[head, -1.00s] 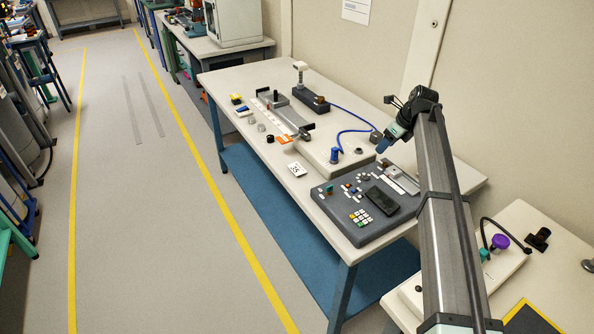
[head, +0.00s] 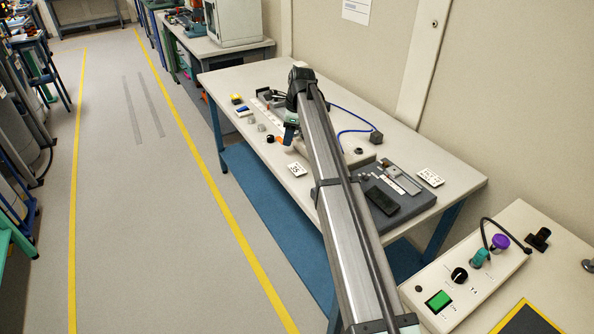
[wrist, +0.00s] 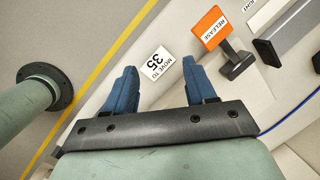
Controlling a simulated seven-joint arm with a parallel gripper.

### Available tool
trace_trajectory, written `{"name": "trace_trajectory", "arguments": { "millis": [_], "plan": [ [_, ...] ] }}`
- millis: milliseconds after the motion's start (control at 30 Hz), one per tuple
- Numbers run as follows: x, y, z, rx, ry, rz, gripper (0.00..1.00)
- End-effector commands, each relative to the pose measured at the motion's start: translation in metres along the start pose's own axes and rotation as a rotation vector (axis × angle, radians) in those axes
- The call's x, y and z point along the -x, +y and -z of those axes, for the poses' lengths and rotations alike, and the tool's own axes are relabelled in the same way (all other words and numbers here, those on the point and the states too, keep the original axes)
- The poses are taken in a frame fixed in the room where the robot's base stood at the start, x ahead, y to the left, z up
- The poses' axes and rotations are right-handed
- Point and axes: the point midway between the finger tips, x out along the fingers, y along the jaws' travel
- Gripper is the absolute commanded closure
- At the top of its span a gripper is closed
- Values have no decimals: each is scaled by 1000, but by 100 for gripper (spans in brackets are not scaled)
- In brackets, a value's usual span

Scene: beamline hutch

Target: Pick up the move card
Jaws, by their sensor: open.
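The move card is a small white card printed "MOVE TO 35". It lies on the white table (head: 245,90) near its front edge in the head view (head: 296,169), and it shows in the wrist view (wrist: 158,63). My gripper (head: 290,134) is above the table, up and slightly left of the card in the head view. In the wrist view my gripper (wrist: 158,72) has its two blue fingers apart, with the card showing between and just beyond the tips. The fingers hold nothing.
An orange RELEASE tag (wrist: 211,27) on a dark holder stands close right of the card. A dark grey console (head: 410,200) is partly hidden by my arm. Another white card (head: 431,177) lies at the table's right. A control box (head: 465,280) stands on the nearer table.

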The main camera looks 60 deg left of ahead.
Motion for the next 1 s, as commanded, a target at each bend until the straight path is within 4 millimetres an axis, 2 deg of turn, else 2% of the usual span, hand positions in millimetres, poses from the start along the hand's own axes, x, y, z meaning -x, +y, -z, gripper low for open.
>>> {"name": "trace_trajectory", "arguments": {
  "millis": [100,467,1000],
  "plan": [
    [0,-4,-2,171,29,-16,45],
    [3,-10,14,830,96,-109,45],
    [7,-1,29,1820,35,-278,45]
  ]
}}
